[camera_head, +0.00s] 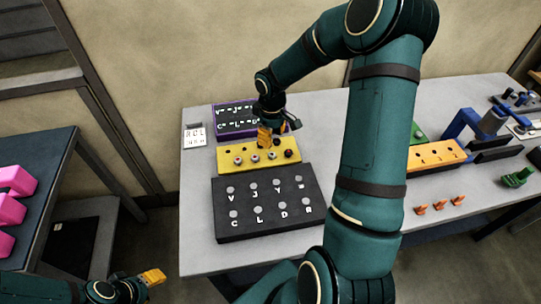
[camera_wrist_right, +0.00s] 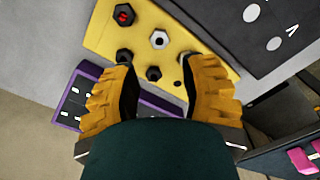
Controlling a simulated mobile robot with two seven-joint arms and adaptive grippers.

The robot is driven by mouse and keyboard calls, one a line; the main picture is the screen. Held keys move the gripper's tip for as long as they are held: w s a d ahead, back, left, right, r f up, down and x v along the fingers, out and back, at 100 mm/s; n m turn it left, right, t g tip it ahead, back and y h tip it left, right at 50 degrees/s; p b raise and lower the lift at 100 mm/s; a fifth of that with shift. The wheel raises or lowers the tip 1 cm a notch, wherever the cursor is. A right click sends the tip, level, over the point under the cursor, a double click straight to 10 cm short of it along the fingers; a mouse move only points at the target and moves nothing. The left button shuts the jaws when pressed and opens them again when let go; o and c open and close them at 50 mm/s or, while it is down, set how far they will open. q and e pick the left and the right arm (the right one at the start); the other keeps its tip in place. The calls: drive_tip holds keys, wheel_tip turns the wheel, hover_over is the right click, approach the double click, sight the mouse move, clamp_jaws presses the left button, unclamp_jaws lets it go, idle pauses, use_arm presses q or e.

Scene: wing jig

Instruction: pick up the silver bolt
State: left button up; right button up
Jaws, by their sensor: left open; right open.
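A silver bolt (camera_wrist_right: 159,40) with a hexagonal head and a dark centre stands in the yellow block (camera_wrist_right: 100,35) in the right wrist view. Dark bolts (camera_wrist_right: 124,57) stand beside it, one with a red mark. In the head view the yellow block (camera_head: 226,155) shows several small bolts, and I cannot tell for sure which is the silver one. My right gripper (camera_head: 270,137) is above the back of the block, open; its two orange fingers (camera_wrist_right: 158,80) are apart, with no bolt held. My left gripper (camera_head: 151,278) is low at the left, off the table, open and empty.
A black lettered panel (camera_head: 268,208) lies in front of the yellow block. A purple-edged panel (camera_head: 225,122) lies behind it. An orange block (camera_head: 425,156), a blue frame (camera_head: 462,124) and small orange parts (camera_head: 439,205) are at the right. Pink parts (camera_head: 14,181) are at the left.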

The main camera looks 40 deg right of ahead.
sight(272, 154)
wheel_tip(272, 154, down, 9)
drive_tip(key=shift+f+b, duration=0.1)
drive_tip(key=shift+b, duration=0.2)
clamp_jaws()
idle(0.3)
